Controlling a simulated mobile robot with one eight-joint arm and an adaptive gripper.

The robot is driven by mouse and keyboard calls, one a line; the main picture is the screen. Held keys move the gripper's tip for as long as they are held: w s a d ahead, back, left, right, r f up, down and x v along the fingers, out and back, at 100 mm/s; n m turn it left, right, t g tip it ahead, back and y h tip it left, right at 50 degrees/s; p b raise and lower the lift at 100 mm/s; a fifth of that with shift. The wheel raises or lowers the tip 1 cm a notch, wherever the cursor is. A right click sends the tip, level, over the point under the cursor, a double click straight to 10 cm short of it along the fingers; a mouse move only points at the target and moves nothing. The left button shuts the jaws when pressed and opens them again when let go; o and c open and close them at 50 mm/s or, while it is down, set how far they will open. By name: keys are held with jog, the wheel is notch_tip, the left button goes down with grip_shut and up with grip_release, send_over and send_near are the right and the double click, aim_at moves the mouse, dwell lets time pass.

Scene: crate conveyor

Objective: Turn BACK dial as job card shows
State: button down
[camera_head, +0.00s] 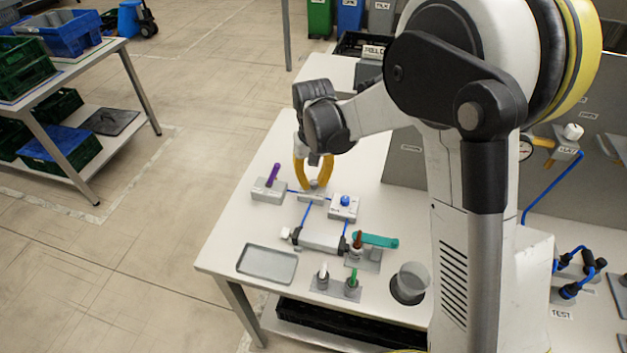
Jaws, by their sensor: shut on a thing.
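My gripper (314,183) points down over the white table, in the upper middle of the view. Its yellow fingers are shut on a small pale grey dial (316,185) on a low grey block (312,198). The fingers hide part of the dial, so I cannot read its setting or any BACK label. I cannot make out a job card in this view.
A block with a purple lever (272,176) stands just left of my gripper; a box with a blue knob (345,201) stands just right.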

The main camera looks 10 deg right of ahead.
aim_at(314, 182)
jog(key=shift+n, duration=1.1)
jog(key=c, duration=1.2)
grip_release()
jog(key=shift+c, duration=0.2)
notch_tip(314, 182, up, 12)
